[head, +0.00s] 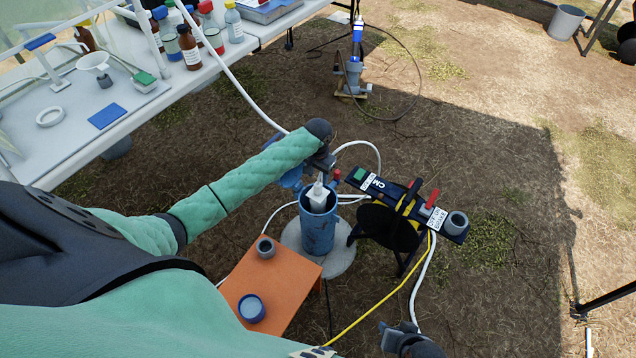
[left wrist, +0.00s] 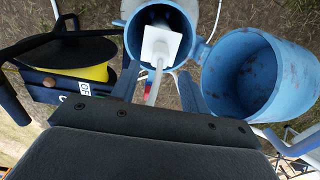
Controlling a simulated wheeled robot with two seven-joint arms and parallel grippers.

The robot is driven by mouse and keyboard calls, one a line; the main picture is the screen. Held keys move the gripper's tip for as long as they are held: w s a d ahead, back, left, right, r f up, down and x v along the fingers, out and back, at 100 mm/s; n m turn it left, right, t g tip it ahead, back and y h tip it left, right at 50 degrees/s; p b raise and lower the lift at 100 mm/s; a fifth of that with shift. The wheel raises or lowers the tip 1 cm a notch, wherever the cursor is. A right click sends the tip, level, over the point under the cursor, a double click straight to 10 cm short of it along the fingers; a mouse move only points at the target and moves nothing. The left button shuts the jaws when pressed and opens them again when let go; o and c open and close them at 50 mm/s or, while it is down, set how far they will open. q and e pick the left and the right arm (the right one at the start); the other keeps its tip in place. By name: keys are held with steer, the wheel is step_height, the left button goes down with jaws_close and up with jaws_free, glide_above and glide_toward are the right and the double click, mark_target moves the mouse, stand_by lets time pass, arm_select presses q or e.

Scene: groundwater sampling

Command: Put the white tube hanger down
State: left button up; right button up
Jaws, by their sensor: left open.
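The white tube hanger (head: 317,196) sits in the mouth of the upright blue well pipe (head: 318,232). It also shows in the left wrist view (left wrist: 162,42), inside the pipe's rim, with a pale tube running from it toward my gripper. My left gripper (left wrist: 159,88) is open, its two fingers apart on either side of that tube. In the head view my left gripper (head: 322,168) is just above and behind the hanger, partly hidden by its own wrist. My right gripper (head: 400,338) is low at the bottom edge, far from the pipe; its fingers are unclear.
A hinged blue cap (left wrist: 245,75) stands open beside the pipe. A black reel with a control panel (head: 408,207) is close on the right. An orange table (head: 268,285) in front bears a grey cup and blue lid. A white bench (head: 75,150) with bottles is at left.

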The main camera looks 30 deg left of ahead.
arm_select(q)
step_height(320, 180, up, 2)
steer(key=shift+r, duration=0.9)
steer(key=s+d+f+m+t+h, duration=0.1)
steer(key=s+d+f, duration=0.4)
steer(key=s+d, duration=0.4)
steer(key=s+d+f+m+t+h, duration=0.1)
steer(key=s+d+f, duration=0.3)
steer(key=s+d, duration=0.45)
steer(key=s+d+r+t+h, duration=0.1)
steer(key=s+d+r, duration=0.1)
steer(key=s+d, duration=0.3)
steer(key=s+d+r+n+t+h, duration=0.1)
steer(key=s+d, duration=0.4)
steer(key=s, duration=0.8)
steer(key=shift+d+r+t, duration=0.15)
steer(key=shift+r+t, duration=0.25)
steer(key=shift+r, duration=0.1)
arm_select(e)
steer(key=shift+w+r, duration=0.2)
steer(key=shift+w, duration=0.1)
steer(key=shift+s, duration=0.15)
